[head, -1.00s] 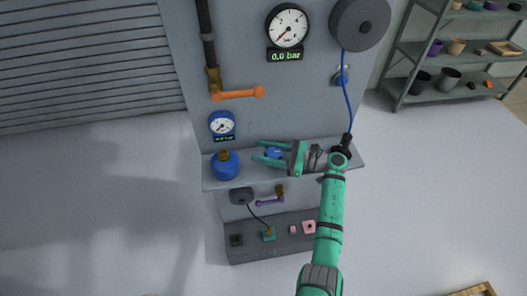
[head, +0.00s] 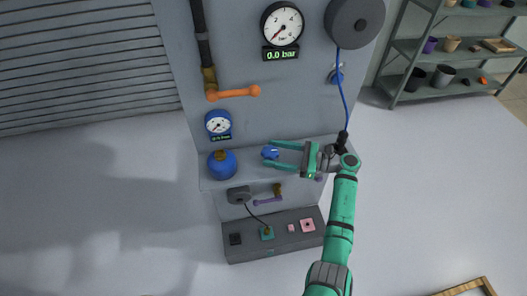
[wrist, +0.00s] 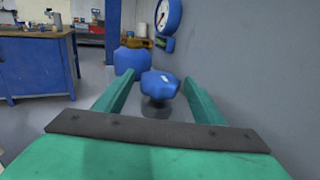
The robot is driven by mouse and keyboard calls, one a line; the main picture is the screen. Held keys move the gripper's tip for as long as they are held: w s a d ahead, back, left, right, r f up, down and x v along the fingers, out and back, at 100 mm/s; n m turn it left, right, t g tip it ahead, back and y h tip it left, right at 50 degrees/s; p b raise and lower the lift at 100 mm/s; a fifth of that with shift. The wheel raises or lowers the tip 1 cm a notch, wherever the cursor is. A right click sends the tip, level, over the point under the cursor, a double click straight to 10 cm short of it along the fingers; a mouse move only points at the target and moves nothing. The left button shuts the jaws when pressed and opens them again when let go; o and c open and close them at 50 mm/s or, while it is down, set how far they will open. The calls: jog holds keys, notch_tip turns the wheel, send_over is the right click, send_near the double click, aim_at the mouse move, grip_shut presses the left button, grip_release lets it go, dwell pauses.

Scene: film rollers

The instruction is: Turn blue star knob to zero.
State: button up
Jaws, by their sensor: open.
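The blue star knob (head: 270,152) sits on the panel's ledge, right of the blue round tank. In the wrist view the knob (wrist: 159,84) is lobed, on a grey stem, with a small white mark on its top right. My green gripper (head: 269,153) comes from the right, its two fingers spread, with the knob at the fingertips. In the wrist view my gripper (wrist: 161,92) has one finger on each side of the knob, with visible gaps. The fingers do not appear to touch it.
The blue tank (head: 222,164) stands left of the knob, with a small blue gauge (head: 218,122) above it. An orange lever (head: 233,92) is on the panel above. A large gauge (head: 282,24) has a display reading 0.0 bar. A blue hose (head: 345,93) hangs near my wrist.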

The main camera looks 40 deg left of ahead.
jog(key=shift+v, duration=2.65)
